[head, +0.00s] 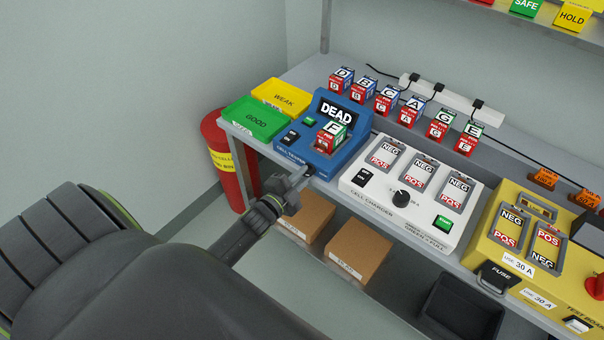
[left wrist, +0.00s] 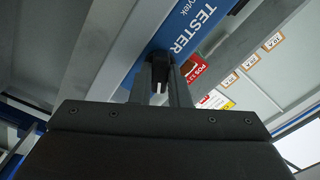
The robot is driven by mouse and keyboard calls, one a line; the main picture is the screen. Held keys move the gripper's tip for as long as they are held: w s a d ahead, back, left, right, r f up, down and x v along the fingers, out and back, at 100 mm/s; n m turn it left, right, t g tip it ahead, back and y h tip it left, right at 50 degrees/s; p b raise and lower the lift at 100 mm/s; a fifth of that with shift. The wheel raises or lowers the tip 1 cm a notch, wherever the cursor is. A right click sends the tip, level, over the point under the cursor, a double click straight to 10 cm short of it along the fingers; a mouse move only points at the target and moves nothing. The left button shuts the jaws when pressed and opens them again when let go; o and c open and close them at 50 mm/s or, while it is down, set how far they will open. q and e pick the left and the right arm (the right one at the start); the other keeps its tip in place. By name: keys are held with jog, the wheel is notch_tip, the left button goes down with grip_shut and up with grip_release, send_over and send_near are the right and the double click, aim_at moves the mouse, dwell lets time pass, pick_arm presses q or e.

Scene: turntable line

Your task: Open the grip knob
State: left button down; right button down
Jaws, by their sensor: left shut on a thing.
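The blue cell tester (head: 322,163) stands on the bench, its screen reading DEAD. A cell marked F (head: 331,136) sits in it. My left gripper (head: 300,180) is at the tester's front edge. In the left wrist view its two grey fingers (left wrist: 160,88) are shut on a small black knob (left wrist: 159,68) at the tester's blue face (left wrist: 193,35). In the head view the fingers and arm mostly hide this knob. How far the knob is turned or pulled cannot be told. My right gripper is not in view.
A white cell charger (head: 372,191) with a black dial stands right of the tester, then a yellow test board (head: 520,221). Green (head: 256,118) and yellow (head: 283,96) trays are at left. Several cells stand behind. Cardboard boxes (head: 357,249) sit on the shelf below.

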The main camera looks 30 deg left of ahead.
pick_arm(q)
jog(key=n+p, duration=0.2)
jog(key=n, duration=0.4)
jog(key=n+p, duration=0.1)
jog(key=n, duration=0.4)
jog(key=shift+f+n+p, duration=0.1)
jog(key=shift+n+p, duration=0.2)
jog(key=shift+n, duration=0.2)
jog(key=c, duration=1.6)
grip_release()
jog(key=shift+c, duration=0.2)
jog(key=shift+s, duration=0.1)
jog(key=s+a+b, duration=0.1)
jog(key=s+b, duration=0.1)
jog(key=s, duration=1.5)
jog(key=shift+a+b, duration=0.2)
jog(key=shift+b, duration=0.2)
jog(key=shift+s, duration=0.1)
